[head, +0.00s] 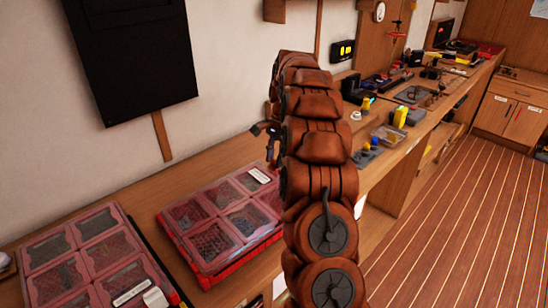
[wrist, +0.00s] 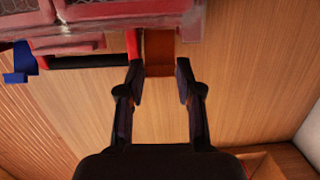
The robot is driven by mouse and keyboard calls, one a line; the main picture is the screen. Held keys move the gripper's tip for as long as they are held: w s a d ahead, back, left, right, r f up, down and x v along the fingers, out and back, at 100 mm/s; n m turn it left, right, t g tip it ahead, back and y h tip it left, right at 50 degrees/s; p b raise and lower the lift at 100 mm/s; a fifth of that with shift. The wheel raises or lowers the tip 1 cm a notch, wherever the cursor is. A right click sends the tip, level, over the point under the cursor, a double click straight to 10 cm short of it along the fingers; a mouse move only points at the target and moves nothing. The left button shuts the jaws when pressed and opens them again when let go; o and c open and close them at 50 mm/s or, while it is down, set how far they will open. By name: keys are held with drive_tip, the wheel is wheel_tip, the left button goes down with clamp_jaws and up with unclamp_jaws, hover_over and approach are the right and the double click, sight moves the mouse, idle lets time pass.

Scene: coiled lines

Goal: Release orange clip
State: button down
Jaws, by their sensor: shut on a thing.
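My gripper (wrist: 159,72) is closed around an orange-brown clip (wrist: 159,52) in the wrist view, with one finger on each side of it. The clip sits at the edge of a red case with a clear lid (wrist: 100,12), beside the case's dark handle (wrist: 88,62). In the head view my arm covers the clip and most of the gripper, and only small dark parts of the gripper show at the arm's left side. A red compartment case (head: 172,238) lies on the bench there.
Another red compartment case (head: 155,268) lies at the left of the bench. A black panel (head: 130,55) hangs on the wall. Tools and small parts, including a yellow block (head: 400,116), crowd the bench to the right. The plank floor (head: 465,220) is clear.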

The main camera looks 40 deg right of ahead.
drive_tip(key=shift+d, duration=0.1)
drive_tip(key=c, duration=0.8)
unclamp_jaws()
drive_tip(key=shift+o, duration=0.2)
wheel_tip(320, 180, up, 7)
drive_tip(key=d, duration=0.1)
drive_tip(key=shift+d+r, duration=0.15)
drive_tip(key=shift+d, duration=0.05)
idle(0.4)
